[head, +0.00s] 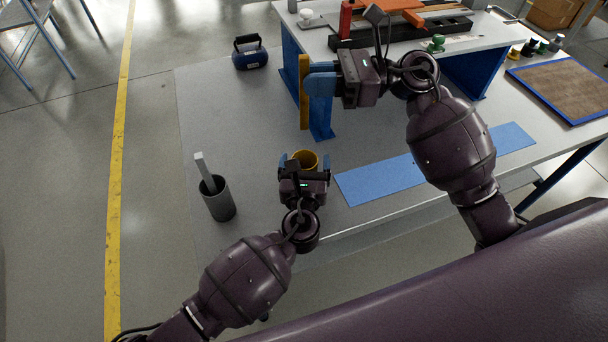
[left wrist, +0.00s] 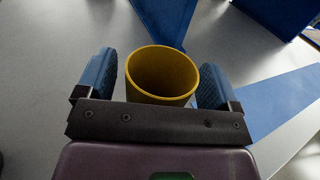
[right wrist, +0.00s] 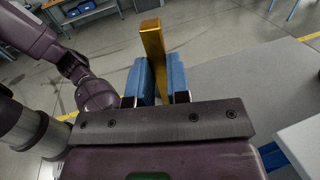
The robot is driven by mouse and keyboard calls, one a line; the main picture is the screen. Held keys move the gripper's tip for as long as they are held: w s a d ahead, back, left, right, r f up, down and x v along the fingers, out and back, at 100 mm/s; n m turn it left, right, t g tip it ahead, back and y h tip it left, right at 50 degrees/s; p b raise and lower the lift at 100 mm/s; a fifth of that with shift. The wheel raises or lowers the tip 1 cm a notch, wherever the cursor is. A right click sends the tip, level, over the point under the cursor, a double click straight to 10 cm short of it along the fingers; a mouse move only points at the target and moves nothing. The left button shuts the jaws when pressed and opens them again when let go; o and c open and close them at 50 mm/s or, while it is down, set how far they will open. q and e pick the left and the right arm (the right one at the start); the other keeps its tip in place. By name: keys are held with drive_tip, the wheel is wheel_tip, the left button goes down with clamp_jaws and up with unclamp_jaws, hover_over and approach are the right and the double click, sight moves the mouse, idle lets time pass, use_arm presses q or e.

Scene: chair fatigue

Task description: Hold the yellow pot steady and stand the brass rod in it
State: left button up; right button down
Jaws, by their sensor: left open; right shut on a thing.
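The yellow pot (head: 306,159) stands on the grey table, open end up. In the left wrist view the pot (left wrist: 162,75) sits between the blue fingers of my left gripper (left wrist: 155,85), which is open around it, and it looks empty inside. In the head view my left gripper (head: 305,168) is low at the pot. My right gripper (head: 318,88) is shut on the brass rod (head: 304,92), held upright above and beyond the pot. The rod also shows between the fingers in the right wrist view (right wrist: 153,50).
A dark grey cup (head: 218,199) with a light bar (head: 205,172) in it stands left of the pot. A blue mat (head: 385,180) lies to the right. A blue-legged raised shelf (head: 463,52) with tools is behind. A blue handled object (head: 250,55) sits at the back left.

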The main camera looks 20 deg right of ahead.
use_arm(q)
drive_tip(key=shift+w+d, duration=0.15)
drive_tip(key=shift+w, duration=0.25)
drive_tip(key=c, duration=1.1)
drive_tip(key=shift+o, duration=0.2)
use_arm(e)
wheel_tip(320, 180, down, 13)
idle(1.1)
drive_tip(key=c, duration=1)
unclamp_jaws()
drive_tip(key=v, duration=1.2)
drive_tip(key=shift+r, duration=0.1)
